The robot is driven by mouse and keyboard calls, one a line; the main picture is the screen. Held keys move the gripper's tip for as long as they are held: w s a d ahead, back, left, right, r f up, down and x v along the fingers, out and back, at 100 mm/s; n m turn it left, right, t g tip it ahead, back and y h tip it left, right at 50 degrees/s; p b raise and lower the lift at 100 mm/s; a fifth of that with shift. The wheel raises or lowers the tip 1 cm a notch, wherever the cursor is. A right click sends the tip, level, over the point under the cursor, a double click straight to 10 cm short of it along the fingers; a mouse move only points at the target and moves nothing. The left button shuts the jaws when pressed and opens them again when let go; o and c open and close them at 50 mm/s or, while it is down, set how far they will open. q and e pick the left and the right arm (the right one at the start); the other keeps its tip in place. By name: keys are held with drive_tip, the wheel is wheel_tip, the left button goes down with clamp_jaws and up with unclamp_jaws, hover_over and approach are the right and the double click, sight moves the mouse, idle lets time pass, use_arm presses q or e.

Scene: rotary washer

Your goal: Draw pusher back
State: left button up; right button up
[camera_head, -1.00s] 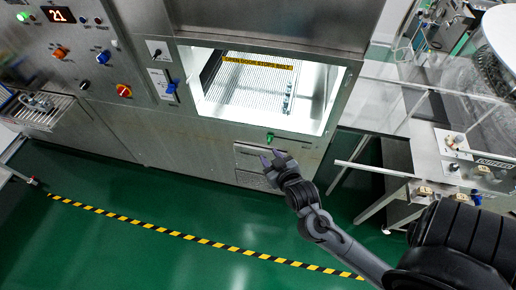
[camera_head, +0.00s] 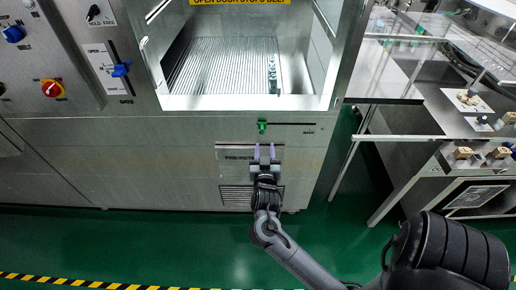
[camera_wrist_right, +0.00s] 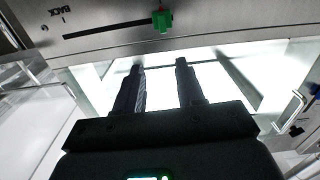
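The pusher's green knob (camera_head: 262,126) sits at the left end of a dark horizontal slot in the steel front, below the washer's opening. In the right wrist view the green knob (camera_wrist_right: 162,20) is at the slot's right end, and an upside-down "BACK" label stands near the other end. My right gripper (camera_head: 264,150) is just below the knob in the head view, fingers pointing up toward it. In the right wrist view the fingers (camera_wrist_right: 160,66) are apart with nothing between them, and the knob lies beyond their tips. My left gripper is in neither view.
The open washer chamber (camera_head: 185,101) with a ribbed floor is above the knob. A blue lever (camera_head: 121,70) and a red-yellow switch (camera_head: 52,89) are on the panel at left. A steel table (camera_head: 440,139) stands at right. Green floor lies in front.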

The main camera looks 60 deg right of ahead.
sight(262, 132)
drive_tip(key=b+x, duration=0.2)
drive_tip(key=x, duration=0.1)
drive_tip(key=f+b+x, duration=0.1)
drive_tip(key=b+x, duration=0.1)
drive_tip(key=x, duration=0.2)
drive_tip(key=f+b+x, duration=0.1)
drive_tip(key=b+x, duration=0.1)
drive_tip(key=x, duration=0.2)
drive_tip(key=shift+w+f, duration=0.2)
drive_tip(key=shift+w, duration=0.2)
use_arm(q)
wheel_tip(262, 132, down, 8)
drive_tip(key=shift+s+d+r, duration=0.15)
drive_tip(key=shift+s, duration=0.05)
use_arm(e)
clamp_jaws()
